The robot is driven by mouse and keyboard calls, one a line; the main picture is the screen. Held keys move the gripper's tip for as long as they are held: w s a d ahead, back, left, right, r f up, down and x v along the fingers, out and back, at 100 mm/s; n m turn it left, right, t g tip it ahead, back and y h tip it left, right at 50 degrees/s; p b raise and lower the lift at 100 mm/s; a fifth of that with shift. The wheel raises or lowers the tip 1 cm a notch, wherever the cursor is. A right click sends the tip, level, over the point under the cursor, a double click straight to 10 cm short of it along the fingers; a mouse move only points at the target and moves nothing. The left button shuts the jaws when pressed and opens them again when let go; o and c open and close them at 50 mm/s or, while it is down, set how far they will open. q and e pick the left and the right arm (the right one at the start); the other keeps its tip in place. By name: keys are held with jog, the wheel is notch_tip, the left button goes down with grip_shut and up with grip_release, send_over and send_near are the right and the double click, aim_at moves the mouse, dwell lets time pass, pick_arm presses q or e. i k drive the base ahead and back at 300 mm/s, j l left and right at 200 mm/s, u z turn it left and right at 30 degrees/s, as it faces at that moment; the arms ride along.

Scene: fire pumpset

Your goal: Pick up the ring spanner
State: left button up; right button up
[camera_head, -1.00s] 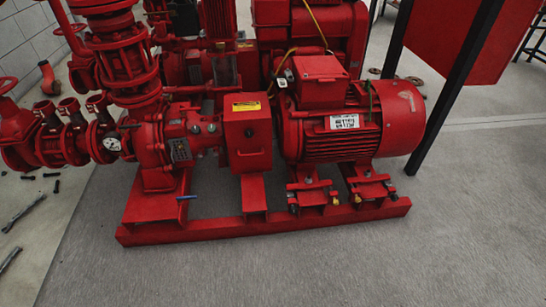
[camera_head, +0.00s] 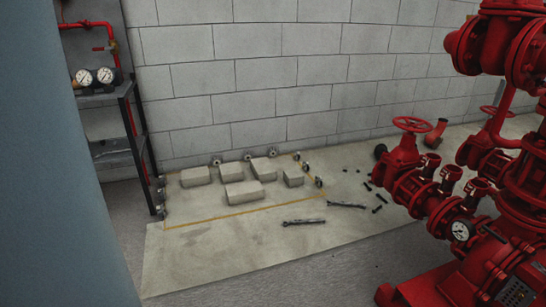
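Two long dark spanner-like tools lie on the pale floor slab left of the red pump pipework. The nearer tool (camera_head: 304,222) lies almost level across the picture, and the farther tool (camera_head: 346,205) lies a little to its right. They are too small to tell which one is the ring spanner. Both lie flat, apart from each other. Neither of my grippers shows in the head view.
The red pumpset (camera_head: 500,240) fills the right side. Several grey blocks (camera_head: 243,194) sit inside a yellow line on the slab. A dark shelf rack (camera_head: 135,140) with gauges stands at left, beside a blue-grey surface (camera_head: 55,180). Small dark bolts (camera_head: 381,197) lie near the pipes.

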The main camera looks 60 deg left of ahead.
aim_at(289, 223)
jog(key=u, duration=1.6)
jog(key=i+j+z, duration=0.1)
jog(key=i, duration=0.25)
jog(key=j, duration=0.1)
